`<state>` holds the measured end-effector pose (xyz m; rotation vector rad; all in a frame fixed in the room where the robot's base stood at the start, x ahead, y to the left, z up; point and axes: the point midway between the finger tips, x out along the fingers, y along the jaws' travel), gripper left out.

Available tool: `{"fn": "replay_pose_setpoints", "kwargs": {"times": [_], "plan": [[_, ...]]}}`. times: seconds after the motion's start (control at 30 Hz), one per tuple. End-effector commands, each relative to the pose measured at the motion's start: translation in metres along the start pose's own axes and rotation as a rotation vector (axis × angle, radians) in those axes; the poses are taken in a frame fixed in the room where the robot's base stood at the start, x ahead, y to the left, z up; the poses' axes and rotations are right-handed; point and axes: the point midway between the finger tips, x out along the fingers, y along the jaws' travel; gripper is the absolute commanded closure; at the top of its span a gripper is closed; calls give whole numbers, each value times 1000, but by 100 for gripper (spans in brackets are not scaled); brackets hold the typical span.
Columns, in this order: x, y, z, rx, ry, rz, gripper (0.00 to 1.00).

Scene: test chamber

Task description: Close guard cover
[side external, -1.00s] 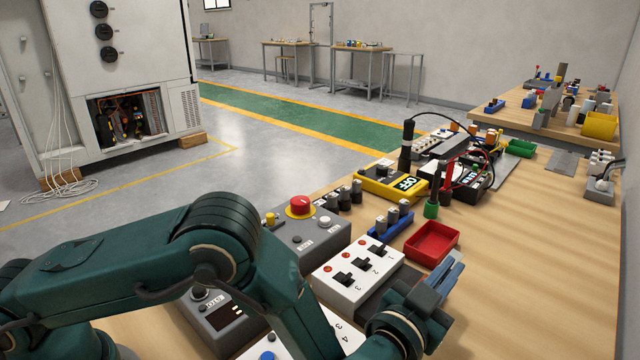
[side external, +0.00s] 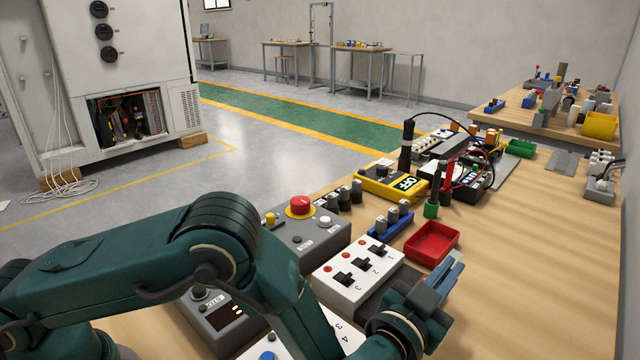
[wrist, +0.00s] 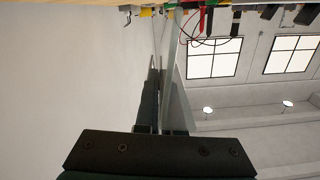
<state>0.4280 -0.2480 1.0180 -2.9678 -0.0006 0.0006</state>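My gripper (side external: 452,274) hangs low over the front part of the bench, just right of the white switch box (side external: 358,272) with numbered black toggles and red lamps. Bluish-grey finger-like parts show at its tip, beside the red tray. In the wrist view, my gripper (wrist: 160,92) shows as a dark finger on the left, with a pale, thin, see-through panel (wrist: 181,95) edge-on close to its right. I cannot tell whether this panel is the guard cover, or whether the fingers touch it. No guard cover can be clearly picked out in the side view.
A red tray (side external: 432,243) stands just behind my gripper. A grey box with a red emergency button (side external: 300,206), a blue rack (side external: 390,223) and a yellow meter (side external: 393,183) stand left and behind. The bench (side external: 540,270) to the right is clear.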

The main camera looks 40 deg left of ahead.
Motion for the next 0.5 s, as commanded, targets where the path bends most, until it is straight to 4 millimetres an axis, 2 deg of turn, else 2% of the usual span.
{"fn": "replay_pose_setpoints", "kwargs": {"times": [0.27,0.5], "plan": [[-1,0,0,-15,0,4,100],[-1,-8,1,-115,0,3,100]]}}
